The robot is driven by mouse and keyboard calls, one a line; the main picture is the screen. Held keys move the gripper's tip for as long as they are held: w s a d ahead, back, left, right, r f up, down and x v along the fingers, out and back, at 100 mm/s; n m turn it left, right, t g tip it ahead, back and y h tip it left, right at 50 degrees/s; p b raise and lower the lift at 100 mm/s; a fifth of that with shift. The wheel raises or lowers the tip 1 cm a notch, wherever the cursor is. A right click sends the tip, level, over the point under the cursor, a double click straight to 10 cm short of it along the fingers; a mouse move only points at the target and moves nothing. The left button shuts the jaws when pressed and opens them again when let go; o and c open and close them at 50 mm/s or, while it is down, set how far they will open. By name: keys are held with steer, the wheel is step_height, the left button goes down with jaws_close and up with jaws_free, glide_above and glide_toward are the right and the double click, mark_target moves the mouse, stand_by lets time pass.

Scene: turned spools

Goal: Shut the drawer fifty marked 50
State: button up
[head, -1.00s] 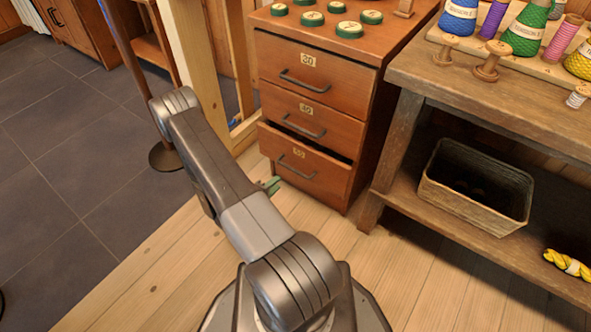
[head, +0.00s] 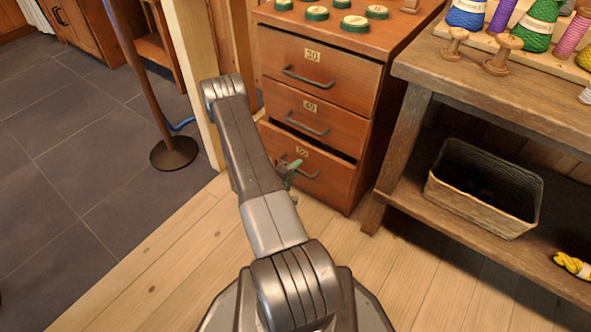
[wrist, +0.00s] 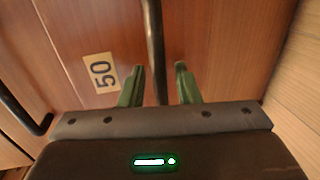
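Drawer fifty (head: 330,188) is the bottom drawer of the wooden cabinet, with a label marked 50 that also shows in the wrist view (wrist: 100,73). It stands out a little, with a narrow dark gap above its front. My gripper (head: 291,169) is at its front, near the bar handle (head: 312,175); my arm hides part of the drawer's left side. In the wrist view my gripper (wrist: 159,84) has its green fingers apart, with the dark handle (wrist: 154,45) between them and space on both sides. Whether either finger touches the front cannot be told.
Drawers 40 (head: 345,132) and 30 (head: 350,85) above look closed. A workbench (head: 500,100) with a basket (head: 480,215) on its lower shelf stands to the right. A round stand base (head: 174,153) is on the left. The plank floor before the cabinet is clear.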

jaws_close()
steer(key=shift+r+b+x, duration=0.2)
steer(key=shift+b+x, duration=0.1)
steer(key=shift+x, duration=0.75)
steer(key=shift+r+b+x, duration=0.25)
steer(key=shift+x, duration=0.8)
jaws_free()
steer(key=shift+w, duration=0.15)
steer(key=shift+d, duration=0.1)
steer(key=p+v, duration=0.4)
steer(key=v, duration=1)
steer(key=shift+f, duration=0.1)
